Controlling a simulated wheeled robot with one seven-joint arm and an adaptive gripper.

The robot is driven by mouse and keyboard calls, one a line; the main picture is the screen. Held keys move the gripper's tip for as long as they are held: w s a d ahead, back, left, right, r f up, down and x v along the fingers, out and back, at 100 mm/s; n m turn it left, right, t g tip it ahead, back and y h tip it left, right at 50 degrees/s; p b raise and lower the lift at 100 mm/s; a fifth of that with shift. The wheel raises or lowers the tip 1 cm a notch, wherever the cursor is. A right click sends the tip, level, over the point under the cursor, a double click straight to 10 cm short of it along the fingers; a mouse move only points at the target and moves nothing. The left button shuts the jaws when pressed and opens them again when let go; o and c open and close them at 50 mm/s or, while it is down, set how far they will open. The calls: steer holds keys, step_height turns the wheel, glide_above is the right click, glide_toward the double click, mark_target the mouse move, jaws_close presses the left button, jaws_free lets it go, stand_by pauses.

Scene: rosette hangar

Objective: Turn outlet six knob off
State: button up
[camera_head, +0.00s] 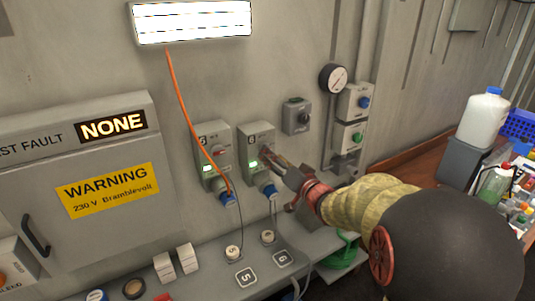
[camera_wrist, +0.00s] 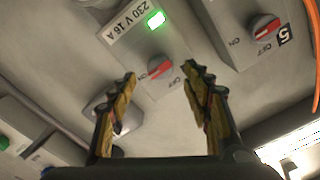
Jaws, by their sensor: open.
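The outlet six box (camera_head: 255,138) is a grey wall unit marked 6, with a lit green light and a blue-capped socket below. Its red knob (camera_wrist: 160,69) shows in the wrist view, close to ON and OFF marks and the lit green light (camera_wrist: 155,19). The knob's red bar lies slantwise; I cannot tell which mark it points at. My gripper (camera_head: 272,158) is open in front of the box, partly hiding the knob in the head view. In the wrist view my fingers (camera_wrist: 160,80) stand either side of the knob, empty; contact is not clear.
The outlet five box (camera_head: 210,142) stands just left, with an orange cable (camera_head: 181,108) running to its plug; its red knob (camera_wrist: 264,30) shows upper right in the wrist view. A grey switch box (camera_head: 297,116) and a gauge (camera_head: 333,78) are to the right.

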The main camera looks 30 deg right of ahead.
steer(key=shift+w, duration=2.1)
steer(key=shift+c, duration=0.2)
steer(key=c, duration=1.1)
